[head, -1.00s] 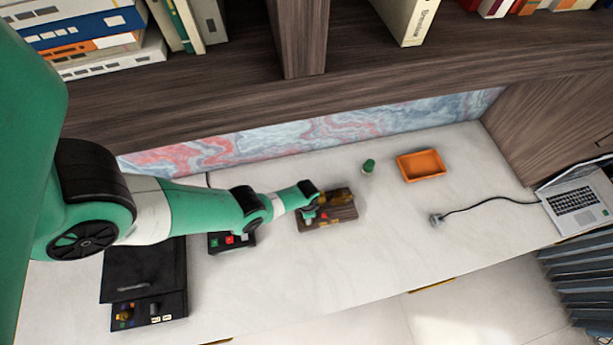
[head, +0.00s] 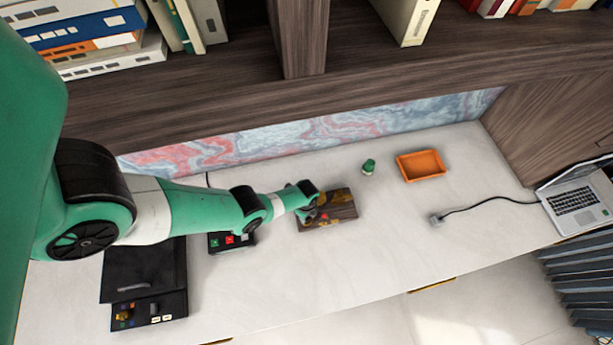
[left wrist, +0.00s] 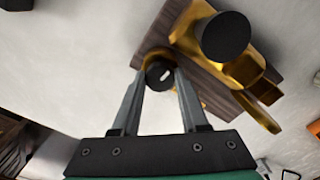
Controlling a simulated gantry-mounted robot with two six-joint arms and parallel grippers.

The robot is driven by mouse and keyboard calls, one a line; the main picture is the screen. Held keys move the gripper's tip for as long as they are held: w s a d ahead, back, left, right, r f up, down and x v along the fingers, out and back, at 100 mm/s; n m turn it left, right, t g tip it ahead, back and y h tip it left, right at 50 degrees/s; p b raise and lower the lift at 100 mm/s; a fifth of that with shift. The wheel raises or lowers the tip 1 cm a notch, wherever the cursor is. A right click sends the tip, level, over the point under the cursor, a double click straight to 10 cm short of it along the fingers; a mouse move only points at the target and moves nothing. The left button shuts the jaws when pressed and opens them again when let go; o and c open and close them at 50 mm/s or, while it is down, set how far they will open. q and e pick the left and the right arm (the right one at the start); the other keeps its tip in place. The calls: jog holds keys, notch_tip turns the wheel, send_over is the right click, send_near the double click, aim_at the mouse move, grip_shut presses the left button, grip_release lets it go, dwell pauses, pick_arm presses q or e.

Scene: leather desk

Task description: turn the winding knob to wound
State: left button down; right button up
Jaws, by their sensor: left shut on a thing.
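A dark wooden box with gold parts (head: 343,210) lies on the desk, with a small red spot on it in the head view. In the left wrist view the wooden board (left wrist: 152,40) carries a large gold piece with a black round top (left wrist: 226,38) and a small dark knob with a white mark (left wrist: 159,74). My left gripper (head: 312,213) is at the left part of the box. In the left wrist view its two fingers (left wrist: 160,82) are shut on the small dark knob, one at each side. My right gripper is not in view.
A black control box with red and green buttons (head: 232,241) stands left of the wooden box. A black case (head: 145,270) is farther left. A green object (head: 368,166), orange tray (head: 421,165), plug (head: 436,220) and laptop (head: 575,198) are to the right.

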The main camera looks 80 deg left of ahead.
pick_arm(q)
jog(key=m, duration=0.5)
jog(key=shift+m, duration=0.3)
jog(key=m, duration=0.5)
dwell(0.4)
jog(key=shift+c, duration=2.1)
grip_release()
